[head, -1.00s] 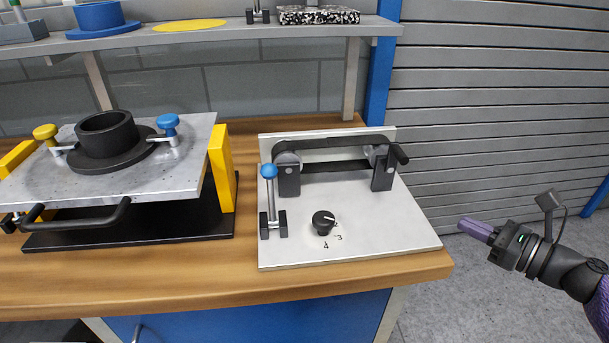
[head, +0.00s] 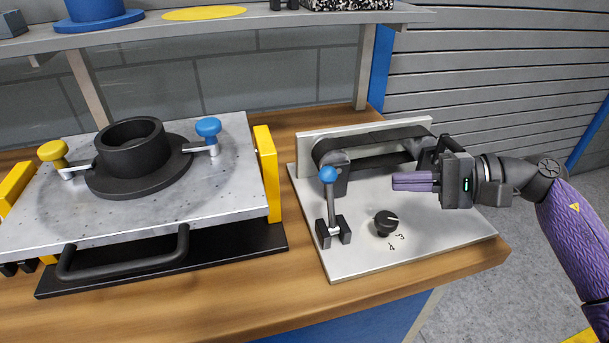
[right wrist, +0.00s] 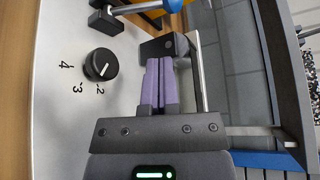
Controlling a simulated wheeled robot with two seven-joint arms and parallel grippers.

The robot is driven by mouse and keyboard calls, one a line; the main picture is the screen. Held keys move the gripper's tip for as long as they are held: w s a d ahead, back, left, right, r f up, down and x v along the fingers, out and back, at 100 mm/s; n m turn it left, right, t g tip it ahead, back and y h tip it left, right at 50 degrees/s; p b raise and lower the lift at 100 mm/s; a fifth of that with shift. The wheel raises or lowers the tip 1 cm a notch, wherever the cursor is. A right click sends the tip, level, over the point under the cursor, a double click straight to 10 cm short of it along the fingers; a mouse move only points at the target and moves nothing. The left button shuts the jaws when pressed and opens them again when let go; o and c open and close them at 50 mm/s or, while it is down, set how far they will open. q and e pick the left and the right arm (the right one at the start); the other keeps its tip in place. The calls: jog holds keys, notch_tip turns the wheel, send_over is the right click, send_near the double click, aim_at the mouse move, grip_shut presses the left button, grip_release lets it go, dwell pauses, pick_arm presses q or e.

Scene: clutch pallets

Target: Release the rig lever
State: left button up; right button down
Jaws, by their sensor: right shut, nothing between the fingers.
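The rig is a pale metal plate (head: 350,262) with a belt loop on two rollers at its back. Its lever (head: 331,205) stands upright at the plate's left, a thin rod with a blue ball knob (head: 328,174) between two black blocks. The lever and part of its knob also show at the top of the right wrist view (right wrist: 145,6). My right gripper (head: 396,181) is shut and empty over the plate, to the right of the knob and apart from it. Its purple fingers (right wrist: 158,85) lie together in the right wrist view. My left gripper is not in view.
A black dial (head: 386,223) with numbers sits on the plate below my right gripper. A metal pallet (head: 60,215) with a black flanged part and yellow and blue clamps stands to the left. A shelf (head: 290,21) runs above the bench.

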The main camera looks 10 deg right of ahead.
aim_at(330, 200)
jog(key=shift+a, duration=0.1)
jog(key=shift+s+d, duration=0.1)
jog(key=shift+d, duration=0.1)
jog(key=shift+a, duration=0.35)
jog(key=x, duration=0.8)
jog(key=shift+w+a+f, duration=0.1)
jog(key=shift+w+a, duration=0.15)
jog(key=shift+w, duration=0.05)
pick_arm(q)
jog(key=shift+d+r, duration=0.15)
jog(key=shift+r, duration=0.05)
pick_arm(e)
jog(key=shift+w+a+f, duration=0.1)
jog(key=shift+w+a, duration=0.05)
jog(key=shift+a, duration=0.15)
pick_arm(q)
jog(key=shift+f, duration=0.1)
